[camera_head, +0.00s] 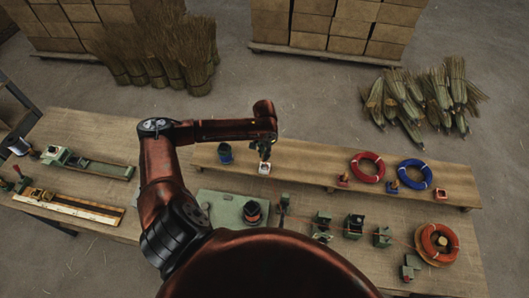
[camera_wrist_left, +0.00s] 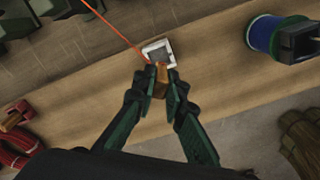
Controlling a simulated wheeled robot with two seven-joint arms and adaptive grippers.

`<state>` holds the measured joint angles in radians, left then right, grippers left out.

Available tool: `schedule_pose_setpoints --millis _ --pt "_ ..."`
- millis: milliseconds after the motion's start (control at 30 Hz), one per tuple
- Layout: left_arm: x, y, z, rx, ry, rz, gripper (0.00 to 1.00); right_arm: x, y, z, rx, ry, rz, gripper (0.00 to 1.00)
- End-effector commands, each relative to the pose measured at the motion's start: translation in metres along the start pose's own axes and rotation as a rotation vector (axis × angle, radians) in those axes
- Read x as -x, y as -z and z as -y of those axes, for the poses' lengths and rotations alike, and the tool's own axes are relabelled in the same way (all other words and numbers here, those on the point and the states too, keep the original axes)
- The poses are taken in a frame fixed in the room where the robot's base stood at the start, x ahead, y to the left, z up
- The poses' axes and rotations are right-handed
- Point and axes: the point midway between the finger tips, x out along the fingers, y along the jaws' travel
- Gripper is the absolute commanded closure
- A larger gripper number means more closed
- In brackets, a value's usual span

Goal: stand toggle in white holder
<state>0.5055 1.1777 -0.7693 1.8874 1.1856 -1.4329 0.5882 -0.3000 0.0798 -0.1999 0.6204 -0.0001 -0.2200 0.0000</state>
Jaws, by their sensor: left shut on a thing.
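The white holder (camera_head: 264,174) is a small square frame on the raised wooden shelf, right by my left gripper (camera_head: 263,149). It also shows in the left wrist view (camera_wrist_left: 146,51), just past the fingertips, with a grey inside. My left gripper (camera_wrist_left: 161,78) is shut on a small brown wooden toggle (camera_wrist_left: 161,84). An orange-red cord (camera_wrist_left: 115,30) runs from the toggle's area to the upper left. The toggle's near end overlaps the holder's edge in the picture; I cannot tell whether they touch. My right gripper is out of view.
A blue spool (camera_head: 225,153) stands left of the holder on the shelf (camera_head: 320,180). Red (camera_head: 355,168) and blue (camera_head: 401,173) wire coils lie to the right. Green fixtures (camera_head: 322,228) and an orange coil (camera_head: 427,241) stand on the lower bench.

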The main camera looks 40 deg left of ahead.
Motion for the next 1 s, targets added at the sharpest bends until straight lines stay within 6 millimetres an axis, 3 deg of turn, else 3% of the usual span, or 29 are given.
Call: schedule_pose_setpoints --millis 633,1000 --pt "-0.054 -0.002 0.000 0.000 -0.001 0.002 1.00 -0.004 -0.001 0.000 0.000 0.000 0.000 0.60" --pt "-0.061 -0.001 0.000 0.000 -0.001 0.000 1.00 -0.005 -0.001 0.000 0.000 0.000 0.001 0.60"
